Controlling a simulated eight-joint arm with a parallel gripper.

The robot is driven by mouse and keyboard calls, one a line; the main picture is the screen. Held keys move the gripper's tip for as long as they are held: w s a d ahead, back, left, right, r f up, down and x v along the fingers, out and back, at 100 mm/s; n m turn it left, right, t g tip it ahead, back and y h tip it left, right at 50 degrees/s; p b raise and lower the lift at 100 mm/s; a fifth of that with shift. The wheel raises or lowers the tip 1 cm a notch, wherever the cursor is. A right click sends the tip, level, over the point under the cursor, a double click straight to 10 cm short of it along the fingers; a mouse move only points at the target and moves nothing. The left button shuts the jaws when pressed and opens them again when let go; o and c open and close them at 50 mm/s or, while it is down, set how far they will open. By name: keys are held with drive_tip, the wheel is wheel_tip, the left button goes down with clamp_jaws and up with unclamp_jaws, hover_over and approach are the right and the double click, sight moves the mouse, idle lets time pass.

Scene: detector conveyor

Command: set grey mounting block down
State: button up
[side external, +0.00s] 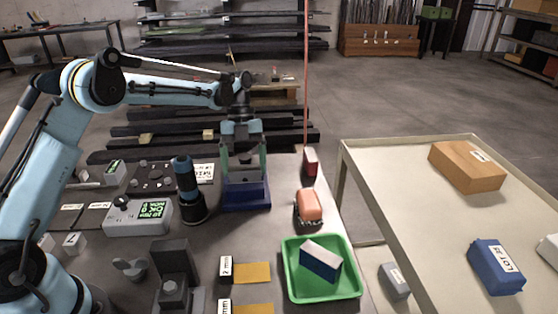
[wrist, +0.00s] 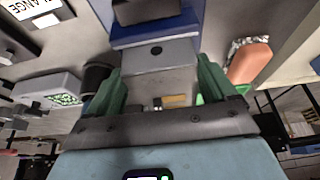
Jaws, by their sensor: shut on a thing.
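My gripper (side external: 245,170) points down over a blue fixture (side external: 247,195) near the middle of the bench. In the wrist view its two green fingers (wrist: 160,72) are shut on the grey mounting block (wrist: 160,56), which has a dark round hole in its face. The block lies right against the blue fixture (wrist: 150,36) in that view; I cannot tell whether it rests on it or hangs just clear. In the side view the block is mostly hidden between the fingers and the fixture.
A dark blue cylinder (side external: 187,188) stands close left of the fixture. An orange-pink rounded part (side external: 310,206) and a red block (side external: 310,162) lie to its right. A green tray (side external: 320,292) holds a blue-and-white block. A beige table (side external: 400,190) stands at the right.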

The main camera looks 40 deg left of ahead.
drive_tip(key=shift+f, duration=0.55)
drive_tip(key=shift+f, duration=0.15)
drive_tip(key=o, duration=1.2)
drive_tip(key=v, duration=1.2)
drive_tip(key=shift+r, duration=0.2)
drive_tip(key=shift+x, duration=6.2)
